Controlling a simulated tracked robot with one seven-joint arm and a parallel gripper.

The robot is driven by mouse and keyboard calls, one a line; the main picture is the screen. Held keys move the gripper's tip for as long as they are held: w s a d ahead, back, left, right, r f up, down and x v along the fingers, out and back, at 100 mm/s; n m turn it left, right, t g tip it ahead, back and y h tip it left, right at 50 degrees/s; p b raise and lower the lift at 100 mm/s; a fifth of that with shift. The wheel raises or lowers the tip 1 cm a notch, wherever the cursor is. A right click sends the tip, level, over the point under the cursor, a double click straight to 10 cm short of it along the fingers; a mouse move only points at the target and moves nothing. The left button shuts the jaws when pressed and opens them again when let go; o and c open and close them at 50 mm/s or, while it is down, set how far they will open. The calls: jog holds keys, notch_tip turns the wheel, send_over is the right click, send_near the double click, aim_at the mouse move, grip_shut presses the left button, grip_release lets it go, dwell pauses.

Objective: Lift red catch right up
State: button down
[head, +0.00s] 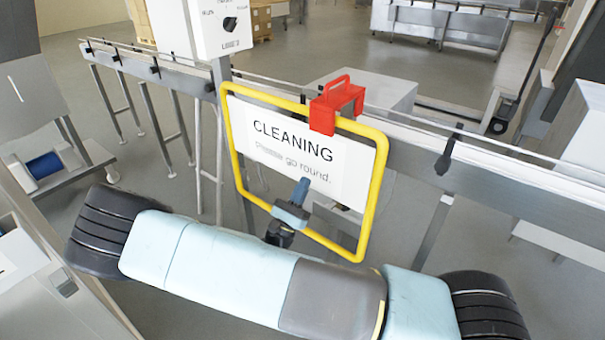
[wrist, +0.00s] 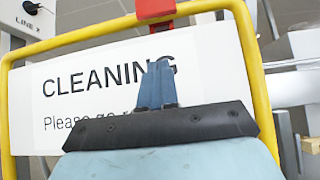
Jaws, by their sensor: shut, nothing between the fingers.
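The red catch (head: 337,103) sits over the top bar of a yellow-framed sign, right of its middle, with a small loop handle on top. Its lower part also shows at the top edge of the wrist view (wrist: 156,9); the rest is cut off there. The sign (head: 283,146) reads "CLEANING" and hangs at the conveyor rail. My gripper (head: 302,186) is shut and empty, in front of the sign's lower part in the head view, below the catch. In the wrist view its blue fingers (wrist: 156,84) stand together before the lettering, apart from the catch.
A long metal conveyor (head: 480,176) runs behind the sign. A white control box (head: 218,25) with a black knob stands on a post left of the catch. A grey box (head: 375,96) is behind the rail. Above the catch is free room.

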jog(key=w+d+r, duration=0.1)
jog(key=r, duration=0.2)
jog(key=w+d+r, duration=0.1)
jog(key=w+r, duration=0.1)
jog(key=r, duration=0.1)
jog(key=w+d+r, duration=0.1)
jog(key=r, duration=0.3)
jog(key=shift+w+d+r, duration=0.1)
jog(key=shift+w+d, duration=0.3)
